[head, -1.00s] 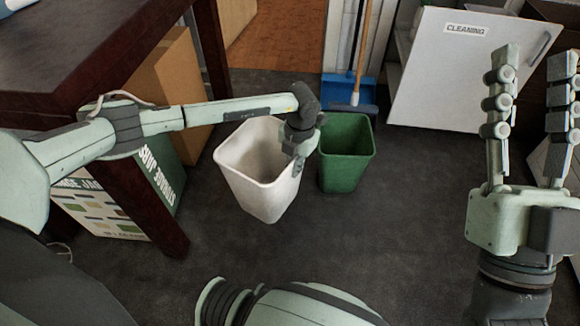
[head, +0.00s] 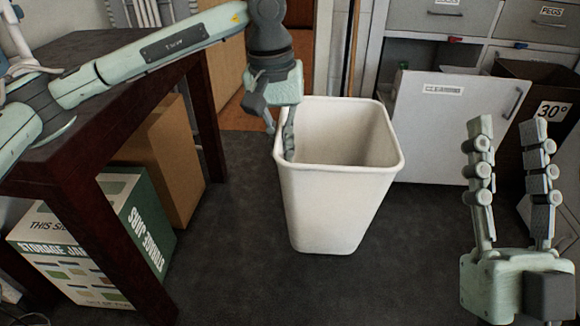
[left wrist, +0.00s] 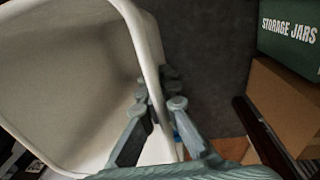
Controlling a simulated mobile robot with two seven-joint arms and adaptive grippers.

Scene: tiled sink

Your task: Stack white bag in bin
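A white bin (head: 335,205) with an open top is in the middle of the head view and shows large in the left wrist view (left wrist: 70,75). No white bag shows. My left gripper (head: 280,140) is at the bin's left rim, one finger inside and one outside. In the left wrist view the fingers (left wrist: 155,98) close on the rim wall. The bin appears raised toward the camera. The green bin is out of sight, and the white bin may hide it. My right gripper (head: 502,135) is at the right, fingers pointing up, spread and empty.
A dark table (head: 105,55) stands at the left, with a storage-jars box (head: 100,240) and a cardboard box (head: 165,155) beneath. A white cabinet door (head: 435,135) stands open behind right. A dark box (head: 550,95) is at the far right. The grey floor (head: 230,255) in front is clear.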

